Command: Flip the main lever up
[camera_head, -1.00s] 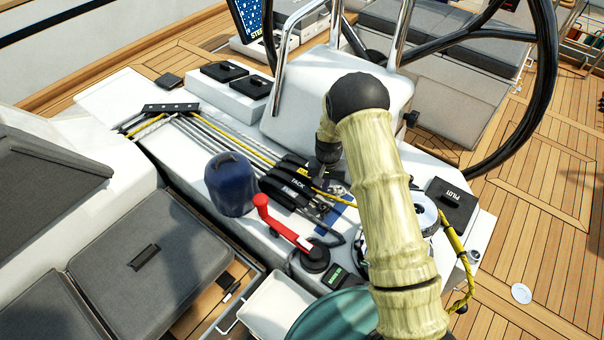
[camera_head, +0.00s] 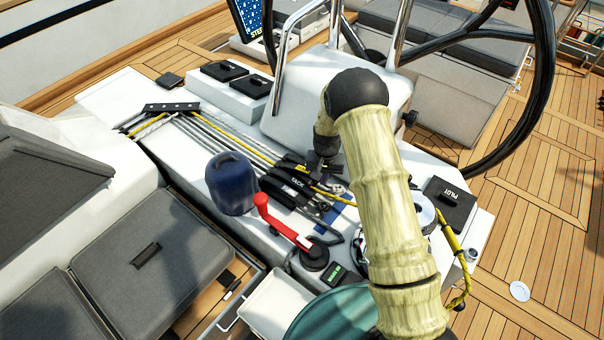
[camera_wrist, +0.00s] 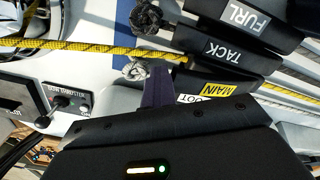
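The main lever (camera_wrist: 225,88) is a black clutch lever with a yellow MAIN label, lying down in a row with the TACK lever (camera_wrist: 222,47) and the FURL lever (camera_wrist: 240,17). In the head view the row lies on the white console, with the TACK lever (camera_head: 298,182) readable and the main lever largely covered by my gripper. My gripper (camera_wrist: 157,80) shows its dark fingers together at the middle of its body, with nothing seen between them. The fingertips are just left of the MAIN label in the wrist view; contact is unclear.
A yellow rope (camera_wrist: 85,46) and grey lines run through the clutches. A blue-covered winch (camera_head: 231,184) and a red winch handle (camera_head: 280,222) stand close by. The steering wheel (camera_head: 545,95) is to the right. A bow thruster panel (camera_wrist: 68,102) is left in the wrist view.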

